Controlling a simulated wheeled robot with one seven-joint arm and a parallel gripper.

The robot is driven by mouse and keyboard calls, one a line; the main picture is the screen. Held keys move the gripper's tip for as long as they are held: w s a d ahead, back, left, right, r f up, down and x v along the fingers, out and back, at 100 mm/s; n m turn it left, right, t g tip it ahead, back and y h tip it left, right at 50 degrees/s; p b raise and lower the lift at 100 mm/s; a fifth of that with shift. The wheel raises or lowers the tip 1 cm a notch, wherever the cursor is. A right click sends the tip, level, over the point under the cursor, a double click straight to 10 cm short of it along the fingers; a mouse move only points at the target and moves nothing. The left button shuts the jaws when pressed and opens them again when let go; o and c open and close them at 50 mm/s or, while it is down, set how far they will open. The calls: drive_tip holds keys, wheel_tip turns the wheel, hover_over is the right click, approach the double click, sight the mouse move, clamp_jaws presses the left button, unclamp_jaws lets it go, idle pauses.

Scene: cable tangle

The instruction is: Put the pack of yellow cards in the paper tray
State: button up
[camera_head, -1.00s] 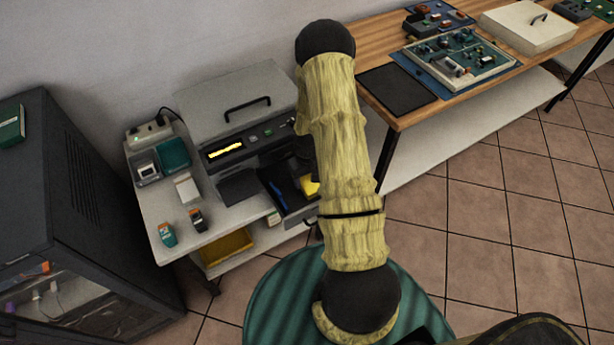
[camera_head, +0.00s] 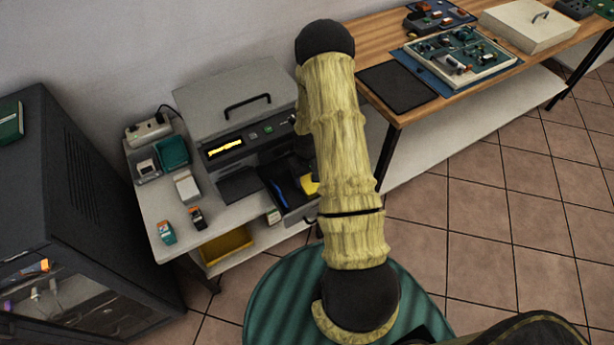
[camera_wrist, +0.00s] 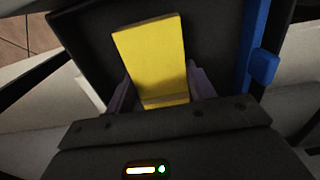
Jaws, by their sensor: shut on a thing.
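The pack of yellow cards (camera_head: 310,185) is a flat yellow block. In the wrist view the pack (camera_wrist: 152,55) is between the two fingers of my gripper (camera_wrist: 160,92), which is shut on it. The dark paper tray (camera_wrist: 85,45) lies behind and around the pack in that view, with a blue guide (camera_wrist: 262,65) to the right. In the head view the tray (camera_head: 297,213) sticks out of the grey printer's front. My arm hides the right part of the tray and most of the gripper. I cannot tell whether the pack touches the tray floor.
The grey printer (camera_head: 235,95) stands on a white cart (camera_head: 160,205) with small boxes and a power strip (camera_head: 149,131). A dark cabinet (camera_head: 75,180) is at left. A wooden bench (camera_head: 385,45) with circuit boards is at right. Tiled floor is free at right.

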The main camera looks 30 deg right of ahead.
sight(307, 178)
drive_tip(key=shift+f, duration=0.15)
drive_tip(key=o, duration=1.2)
wheel_tip(307, 178, up, 17)
drive_tip(key=shift+r+p, duration=0.2)
drive_tip(key=shift+p, duration=0.1)
